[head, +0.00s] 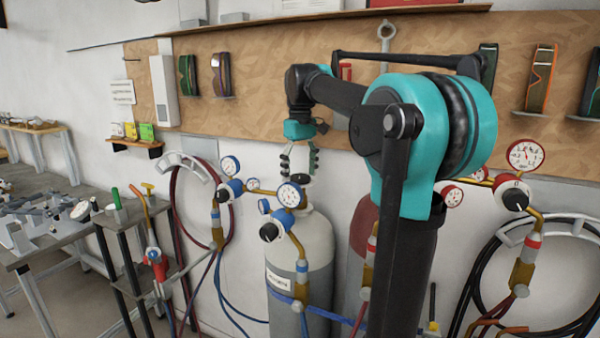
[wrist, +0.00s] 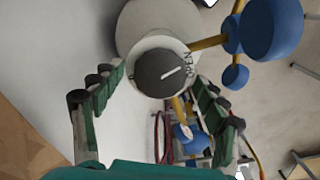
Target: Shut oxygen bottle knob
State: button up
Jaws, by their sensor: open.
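The oxygen bottle (head: 310,243) is a grey cylinder with a pale top, standing against the wall in the head view. Its knob (wrist: 160,73) shows in the wrist view as a dark round cap with a white line, and the word OPEN is printed beside it. My gripper (head: 299,162) points down above the bottle's top. In the wrist view my gripper (wrist: 162,110) is open, with one green finger on each side of the knob and a gap to it. I cannot tell whether the fingertips are level with the knob. The head view shows the knob too small to read.
Blue-capped gauges (head: 290,195) and brass pipes sit close beside the bottle's top. A second bottle with a red top (head: 363,225) stands to the right, partly behind my arm. A workbench (head: 40,235) stands at the left. Hoses hang on the wall.

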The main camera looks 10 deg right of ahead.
jog(key=shift+c, duration=0.6)
jog(key=c, duration=1)
